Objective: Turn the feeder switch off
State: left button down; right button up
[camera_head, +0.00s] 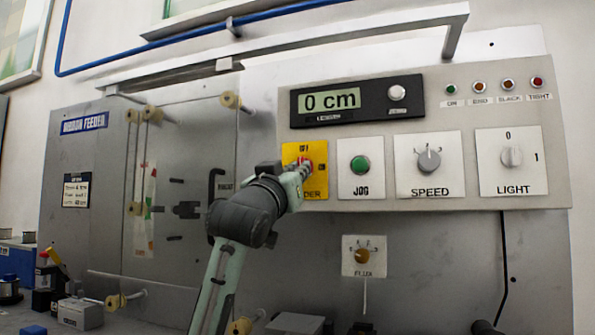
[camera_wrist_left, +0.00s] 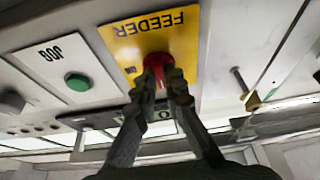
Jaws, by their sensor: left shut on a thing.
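The feeder switch is a red knob (camera_wrist_left: 158,64) on a yellow plate (camera_head: 318,190) marked FEEDER and OFF. In the head view the knob is mostly hidden by my left gripper (camera_head: 303,170), which reaches it from the lower left. In the left wrist view my left gripper (camera_wrist_left: 166,80) is shut on the red knob, with its fingertips against it. The knob's exact angle is hidden by the fingers. My right gripper is not in view.
Right of the switch are a green JOG button (camera_head: 360,164), a SPEED knob (camera_head: 428,160) and a LIGHT knob (camera_head: 511,157). A display (camera_head: 333,100) above reads 0 cm. Rollers and a bracket stand out at left.

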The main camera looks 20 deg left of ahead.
pick_arm(q)
jog(key=c, duration=1.6)
grip_release()
jog(key=shift+s, duration=0.1)
jog(key=v, duration=1.2)
